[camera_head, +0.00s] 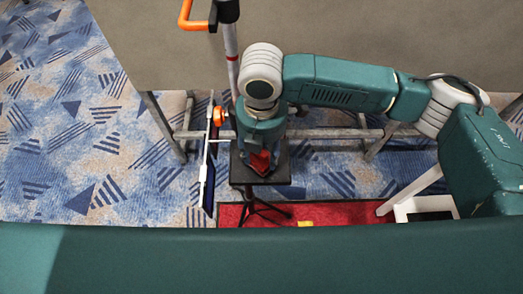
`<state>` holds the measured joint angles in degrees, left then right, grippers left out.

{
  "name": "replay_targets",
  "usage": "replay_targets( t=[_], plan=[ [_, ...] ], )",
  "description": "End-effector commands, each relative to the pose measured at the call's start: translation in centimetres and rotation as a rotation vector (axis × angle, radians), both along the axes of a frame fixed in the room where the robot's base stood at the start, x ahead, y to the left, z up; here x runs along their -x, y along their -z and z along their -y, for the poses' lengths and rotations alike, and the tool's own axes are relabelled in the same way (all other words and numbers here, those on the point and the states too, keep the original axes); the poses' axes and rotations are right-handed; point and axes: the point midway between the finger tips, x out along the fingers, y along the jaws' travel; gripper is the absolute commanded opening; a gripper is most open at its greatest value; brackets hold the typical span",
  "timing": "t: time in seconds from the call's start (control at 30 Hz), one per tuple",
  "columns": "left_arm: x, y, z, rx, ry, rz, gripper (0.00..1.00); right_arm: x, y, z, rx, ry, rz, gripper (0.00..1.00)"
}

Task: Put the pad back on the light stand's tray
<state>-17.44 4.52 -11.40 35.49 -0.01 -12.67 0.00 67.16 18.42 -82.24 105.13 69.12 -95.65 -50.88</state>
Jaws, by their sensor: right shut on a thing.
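A black square tray (240,174) sits on top of a dark stand with spread legs (255,207). My right gripper (261,151) reaches in from the right and points down over the tray. It is shut on a small red thing that looks like the pad (260,163), mostly hidden by the gripper. The red thing appears over the middle of the tray; I cannot tell whether it touches the tray. My left gripper is not in view.
A pole (231,65) with an orange handle (186,15) rises just behind the gripper. A thin upright panel (208,165) with an orange knob (219,116) stands left of the tray. A grey wall panel on metal legs is behind. A red mat (340,212) lies below.

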Motion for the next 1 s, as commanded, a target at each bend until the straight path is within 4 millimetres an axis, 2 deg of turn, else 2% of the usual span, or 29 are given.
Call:
replay_targets(
  t=[0.27,0.7,0.73,0.8,1.0],
  plan=[
    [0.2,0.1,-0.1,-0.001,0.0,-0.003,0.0,0.0,0.3,0.0,0.0,0.001,0.0,0.16],
    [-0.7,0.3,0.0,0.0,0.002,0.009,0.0,0.0,1.2,0.0,-0.001,0.001,-0.001,0.16],
    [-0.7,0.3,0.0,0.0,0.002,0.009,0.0,0.0,1.2,0.0,-0.001,0.0,-0.001,0.51],
    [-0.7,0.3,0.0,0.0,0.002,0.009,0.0,0.0,1.2,0.0,0.0,0.0,0.0,0.65],
    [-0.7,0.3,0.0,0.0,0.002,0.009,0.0,0.0,1.1,0.0,0.0,0.0,0.0,0.67]
  ],
)
